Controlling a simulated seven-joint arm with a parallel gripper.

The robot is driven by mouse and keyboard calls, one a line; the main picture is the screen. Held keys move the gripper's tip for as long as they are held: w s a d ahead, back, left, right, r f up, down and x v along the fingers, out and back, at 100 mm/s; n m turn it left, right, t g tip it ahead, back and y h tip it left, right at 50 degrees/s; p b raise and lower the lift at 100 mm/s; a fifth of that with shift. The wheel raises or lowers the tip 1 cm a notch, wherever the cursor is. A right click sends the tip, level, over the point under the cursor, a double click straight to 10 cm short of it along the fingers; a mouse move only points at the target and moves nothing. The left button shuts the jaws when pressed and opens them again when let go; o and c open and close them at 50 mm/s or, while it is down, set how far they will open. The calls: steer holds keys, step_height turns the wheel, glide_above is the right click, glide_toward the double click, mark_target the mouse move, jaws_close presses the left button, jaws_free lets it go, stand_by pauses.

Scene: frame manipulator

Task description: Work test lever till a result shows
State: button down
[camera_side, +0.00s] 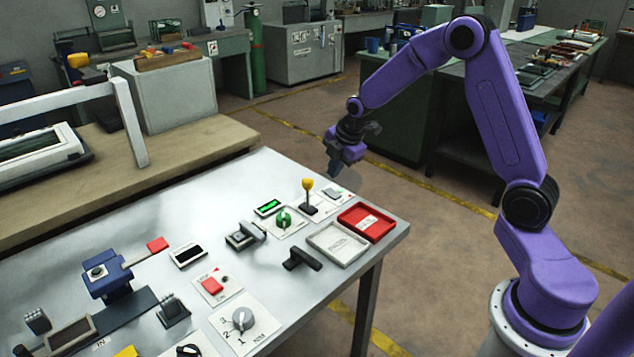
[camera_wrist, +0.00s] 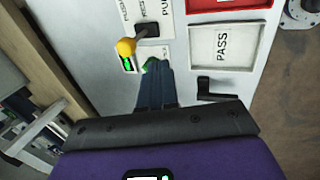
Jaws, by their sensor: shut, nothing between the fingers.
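A lever with a yellow knob (camera_side: 308,184) stands on a dark base on a white labelled plate near the table's far right corner. The yellow knob (camera_wrist: 126,46) also shows in the wrist view, beside partly readable lettering. A small display (camera_side: 268,207) lit green lies left of it, with a green knob (camera_side: 284,218) between them; its digits are too small to read. My gripper (camera_side: 333,170) is shut and empty, raised above the table's far right side. In the wrist view its closed fingers (camera_wrist: 157,80) point toward the green knob, which they partly overlap in the picture.
A red tray (camera_side: 367,222) and a white tray (camera_side: 338,244) marked PASS (camera_wrist: 222,46) lie at the table's right edge. A black handle (camera_side: 302,259), a grey clamp-like part (camera_side: 245,236) and a blue fixture with a red-ended lever (camera_side: 142,251) stand further left.

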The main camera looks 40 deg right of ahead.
mark_target(308, 179)
steer(key=w+f, duration=0.6)
steer(key=f, duration=0.1)
steer(key=shift+w+f, duration=0.2)
steer(key=shift+w, duration=0.05)
stand_by(0.5)
steer(key=shift+w+r+g, duration=0.15)
steer(key=shift+w+g, duration=0.5)
steer(key=shift+w, duration=0.2)
steer(key=shift+w+r+g, duration=0.15)
steer(key=shift+w+g, duration=0.5)
steer(key=shift+w, duration=1.5)
